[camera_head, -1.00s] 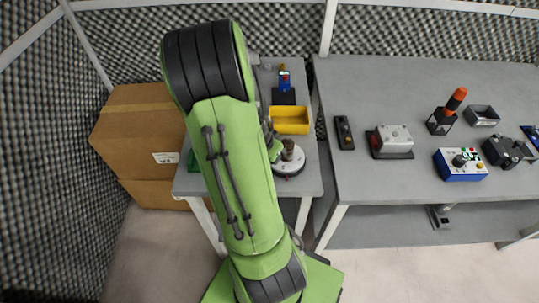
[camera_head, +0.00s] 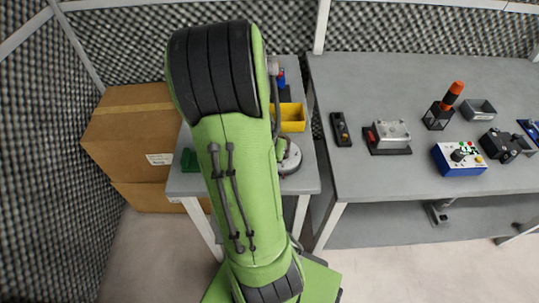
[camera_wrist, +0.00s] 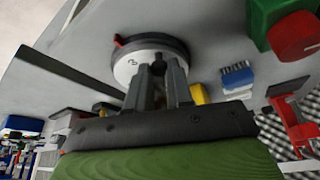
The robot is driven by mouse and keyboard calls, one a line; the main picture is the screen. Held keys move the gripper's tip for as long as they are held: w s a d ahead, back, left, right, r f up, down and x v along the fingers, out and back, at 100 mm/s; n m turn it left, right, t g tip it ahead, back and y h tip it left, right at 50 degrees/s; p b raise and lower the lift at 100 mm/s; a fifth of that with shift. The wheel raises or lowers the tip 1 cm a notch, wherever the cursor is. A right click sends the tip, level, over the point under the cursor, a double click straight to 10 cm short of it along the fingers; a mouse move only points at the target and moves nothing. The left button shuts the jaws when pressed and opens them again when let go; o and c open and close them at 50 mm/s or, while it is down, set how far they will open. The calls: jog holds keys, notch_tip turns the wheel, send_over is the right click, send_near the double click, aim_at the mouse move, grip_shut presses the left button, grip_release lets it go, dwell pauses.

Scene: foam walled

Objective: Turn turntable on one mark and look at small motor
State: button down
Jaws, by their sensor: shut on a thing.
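The turntable (camera_head: 291,161) is a round pale disc on the small grey table, partly behind my arm in the head view. In the wrist view the turntable (camera_wrist: 128,62) shows a pale top with a small dark mark, a dark rim and a red pointer at its left edge. My gripper (camera_wrist: 160,72) is over the disc, its two fingers shut on a dark piece (camera_wrist: 158,66) near the middle. The piece is mostly hidden between the fingers; I cannot tell whether it is the small motor or a part of the turntable. My arm hides the gripper in the head view.
A yellow bin (camera_head: 292,117) stands behind the turntable. Cardboard boxes (camera_head: 125,130) are at the left. The larger table (camera_head: 400,190) at the right carries a blue control box (camera_head: 459,160), a grey metal box (camera_head: 392,133) and other devices. The wrist view shows a green-and-red device (camera_wrist: 292,30).

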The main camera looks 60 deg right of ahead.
jog(key=c, duration=1)
grip_release()
jog(key=shift+c, duration=0.2)
jog(key=p+v, duration=0.6)
jog(key=v, duration=0.9)
jog(key=shift+r, duration=0.4)
jog(key=w+a+r+n+t+y, duration=0.1)
jog(key=a+r+n, duration=0.2)
jog(key=a+n, duration=0.2)
jog(key=w+a+r+n+t+y, duration=0.1)
jog(key=a+r+n+t+y, duration=0.1)
jog(key=a+n, duration=0.4)
jog(key=w+a+r+n+t+y, duration=0.1)
jog(key=a+n, duration=0.5)
jog(key=a, duration=0.6)
notch_tip(320, 180, up, 3)
jog(key=shift+w+a+f+t+y, duration=0.1)
jog(key=shift+w+a+t+y, duration=0.2)
jog(key=shift+t, duration=0.3)
